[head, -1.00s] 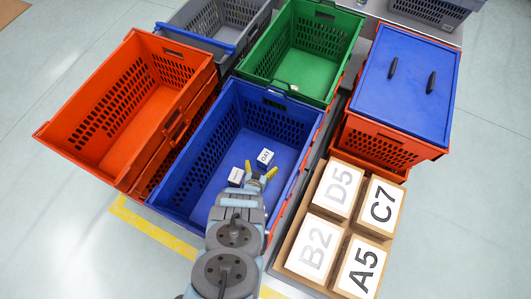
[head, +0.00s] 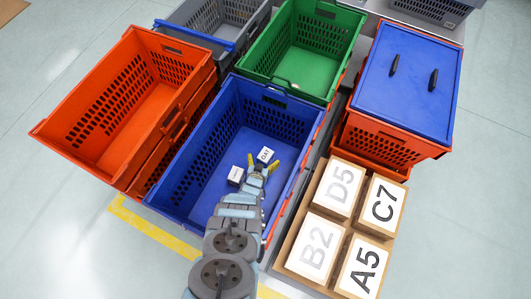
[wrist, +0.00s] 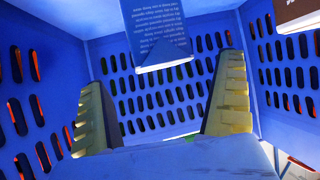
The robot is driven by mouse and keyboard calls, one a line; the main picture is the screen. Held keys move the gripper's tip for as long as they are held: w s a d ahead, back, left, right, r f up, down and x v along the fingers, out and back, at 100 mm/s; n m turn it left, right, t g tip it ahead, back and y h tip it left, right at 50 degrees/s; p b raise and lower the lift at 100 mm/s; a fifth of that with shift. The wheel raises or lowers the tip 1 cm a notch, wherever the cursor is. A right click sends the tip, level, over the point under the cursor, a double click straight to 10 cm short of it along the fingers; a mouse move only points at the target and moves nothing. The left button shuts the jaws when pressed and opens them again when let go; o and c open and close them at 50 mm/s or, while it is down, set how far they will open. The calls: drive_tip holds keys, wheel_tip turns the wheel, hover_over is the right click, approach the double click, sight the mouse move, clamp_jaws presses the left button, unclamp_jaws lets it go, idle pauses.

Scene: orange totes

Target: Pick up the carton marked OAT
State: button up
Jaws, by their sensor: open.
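The carton marked OAT (head: 265,154) is a small white box in the blue tote (head: 180,177), with its label facing up. My gripper (head: 261,167) is inside the blue tote, right at the near side of the carton. In the wrist view my gripper (wrist: 165,115) has its two yellow-padded fingers wide apart, with nothing held between them. A blue carton face with small white print (wrist: 157,32) shows ahead of and between the fingers at the top; I cannot tell for sure that it is the OAT carton.
A second small carton (head: 236,175) with a brown side stands to the left in the same tote; its label is too small to read. The tote's slotted walls surround my gripper. An orange tote (head: 62,117), a green tote (head: 262,55) and a blue-lidded tote (head: 408,75) stand around.

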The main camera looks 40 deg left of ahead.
sight(265, 156)
drive_tip(key=shift+b+x, duration=1.3)
drive_tip(key=shift+x, duration=0.55)
drive_tip(key=c, duration=1.5)
